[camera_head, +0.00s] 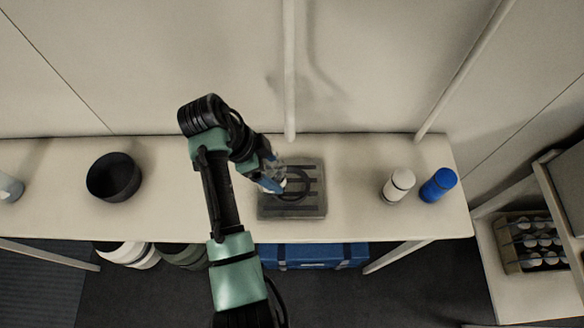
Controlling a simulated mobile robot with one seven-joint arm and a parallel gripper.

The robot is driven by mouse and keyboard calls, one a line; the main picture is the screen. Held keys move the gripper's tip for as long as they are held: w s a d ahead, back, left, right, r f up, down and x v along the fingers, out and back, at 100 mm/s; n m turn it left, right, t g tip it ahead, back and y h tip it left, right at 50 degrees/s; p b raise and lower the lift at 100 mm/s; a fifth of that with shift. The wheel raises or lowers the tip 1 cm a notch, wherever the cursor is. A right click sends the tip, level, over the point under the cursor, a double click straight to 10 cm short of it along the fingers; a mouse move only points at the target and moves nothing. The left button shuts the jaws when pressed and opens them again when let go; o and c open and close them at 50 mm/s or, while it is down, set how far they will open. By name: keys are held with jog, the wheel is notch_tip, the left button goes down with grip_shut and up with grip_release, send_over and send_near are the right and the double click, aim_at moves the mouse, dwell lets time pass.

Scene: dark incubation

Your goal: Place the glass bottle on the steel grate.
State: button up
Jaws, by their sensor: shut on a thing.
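The steel grate (312,208) is a dark grey square plate with dark bars and a ring pattern, lying on the table. My gripper (271,180) is over the left part of the grate, reaching in from the upper left. It is shut on a small, pale thing, seemingly the glass bottle (282,184), which is mostly hidden by the fingers. From this high view I cannot tell whether the bottle touches the grate or hangs just above it.
A black bowl (114,177) stands left on the table (355,224), with a pale container (10,187) at the far left edge. A white bottle (398,185) and a blue bottle (438,185) stand right. A vertical pipe (289,75) runs behind the grate.

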jog(key=d+f, duration=0.1)
jog(key=d+p, duration=0.1)
jog(key=d+f, duration=0.1)
jog(key=d, duration=0.1)
jog(key=shift+w+d+f+p, duration=0.1)
jog(key=shift+w+f+p, duration=0.25)
jog(key=shift+d+f, duration=0.1)
jog(key=shift+f, duration=0.05)
jog(key=shift+f, duration=0.1)
jog(key=shift+f+b, duration=0.15)
jog(key=shift+b, duration=0.15)
jog(key=o, duration=1.4)
